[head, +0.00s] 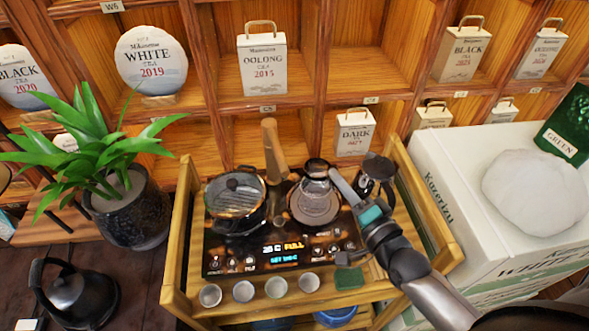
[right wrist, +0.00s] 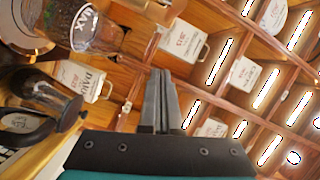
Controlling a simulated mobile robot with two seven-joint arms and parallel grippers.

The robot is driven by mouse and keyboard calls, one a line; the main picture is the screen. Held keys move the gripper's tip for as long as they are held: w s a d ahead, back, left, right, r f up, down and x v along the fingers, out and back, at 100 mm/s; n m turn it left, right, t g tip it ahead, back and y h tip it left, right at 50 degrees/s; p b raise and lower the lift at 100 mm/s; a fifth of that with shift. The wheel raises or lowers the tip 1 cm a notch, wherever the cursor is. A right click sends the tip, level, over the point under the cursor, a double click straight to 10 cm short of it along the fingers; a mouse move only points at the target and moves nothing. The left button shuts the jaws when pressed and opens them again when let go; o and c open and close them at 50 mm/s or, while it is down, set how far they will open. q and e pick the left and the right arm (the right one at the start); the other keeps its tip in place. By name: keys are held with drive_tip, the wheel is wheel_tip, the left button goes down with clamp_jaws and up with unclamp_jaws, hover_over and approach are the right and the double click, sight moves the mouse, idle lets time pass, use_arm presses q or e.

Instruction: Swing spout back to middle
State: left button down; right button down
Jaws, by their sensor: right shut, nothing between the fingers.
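The spout (head: 273,152) is a brown, wood-coloured upright piece at the back of the black tea stove (head: 262,245). It stands about midway between the lidded glass pot (head: 236,207) on the left plate and the glass vessel (head: 316,192) on the right plate. My right gripper (head: 336,174) is right of the spout, beside the glass vessel, and apart from the spout. Its fingers (right wrist: 161,98) are closed together and empty in the right wrist view, where I cannot make out the spout. My left gripper is not in view.
A dark-lidded glass jug (head: 378,170) stands close behind my right gripper; it also shows in the wrist view (right wrist: 45,105). Several small cups (head: 243,291) and a green sponge (head: 349,278) line the front. Wooden tray walls (head: 180,235) surround the stove. A white carton (head: 450,190) stands right.

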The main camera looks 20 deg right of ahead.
sight(282, 153)
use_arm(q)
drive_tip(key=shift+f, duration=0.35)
use_arm(e)
drive_tip(key=w+a+m, duration=0.1)
drive_tip(key=w+a, duration=0.5)
drive_tip(key=w, duration=0.4)
drive_tip(key=shift+w+f+y, duration=0.15)
drive_tip(key=shift+f+y, duration=0.2)
drive_tip(key=shift+y, duration=0.05)
drive_tip(key=shift+a, duration=0.1)
drive_tip(key=shift+a+p, duration=0.5)
drive_tip(key=shift+a, duration=0.3)
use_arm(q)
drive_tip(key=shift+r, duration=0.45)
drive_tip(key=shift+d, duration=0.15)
use_arm(e)
drive_tip(key=shift+d, duration=0.15)
